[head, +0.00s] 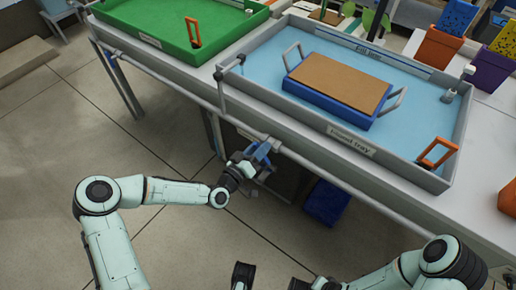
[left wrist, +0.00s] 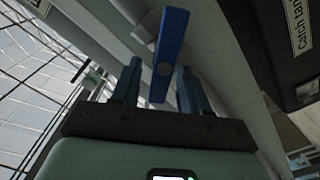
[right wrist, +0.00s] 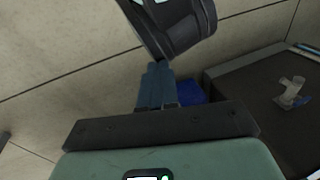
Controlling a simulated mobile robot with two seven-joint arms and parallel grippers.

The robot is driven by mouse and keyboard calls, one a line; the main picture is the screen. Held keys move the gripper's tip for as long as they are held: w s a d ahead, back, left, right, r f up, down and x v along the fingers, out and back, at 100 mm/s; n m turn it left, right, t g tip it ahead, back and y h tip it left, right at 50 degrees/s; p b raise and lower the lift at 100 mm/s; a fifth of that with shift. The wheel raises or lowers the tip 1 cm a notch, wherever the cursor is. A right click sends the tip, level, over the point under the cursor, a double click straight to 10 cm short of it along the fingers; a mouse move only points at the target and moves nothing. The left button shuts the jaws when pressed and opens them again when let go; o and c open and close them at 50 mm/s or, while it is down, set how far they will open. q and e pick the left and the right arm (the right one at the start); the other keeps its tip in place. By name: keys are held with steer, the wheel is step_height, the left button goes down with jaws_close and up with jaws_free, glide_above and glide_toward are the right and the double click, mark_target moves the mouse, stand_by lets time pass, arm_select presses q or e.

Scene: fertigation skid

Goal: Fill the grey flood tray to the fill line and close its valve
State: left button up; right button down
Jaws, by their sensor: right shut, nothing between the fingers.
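The grey flood tray (head: 262,82) stands on the bench in the head view, with blue water across its floor. A fill line label (head: 368,52) is on its far inner wall; I cannot tell exactly how the water stands against it. A blue valve lever (head: 262,150) is on the pipe below the tray's front edge. My left gripper (head: 256,163) is at this lever. In the left wrist view the blue lever (left wrist: 168,50) lies between the open, spread fingers, which look apart from it. My right gripper (right wrist: 157,85) is shut and empty, low over the floor.
A blue carrier (head: 325,98) with a brown top and grey handles sits in the flood tray. A green tray (head: 165,42) is to its left. A pipe rail runs along the bench front. A dark catch tank (right wrist: 265,85) and a blue box (head: 326,203) are below.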

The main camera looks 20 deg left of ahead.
arm_select(q)
steer(key=p+v, duration=0.2)
steer(key=v, duration=1.1)
steer(key=shift+s, duration=0.2)
arm_select(e)
steer(key=shift+g+y, duration=0.3)
steer(key=shift+g, duration=0.3)
steer(key=s+r, duration=0.1)
steer(key=s+a, duration=0.1)
steer(key=s+r, duration=0.1)
steer(key=shift+s+a+r, duration=0.15)
steer(key=shift+a+r, duration=0.15)
stand_by(5.3)
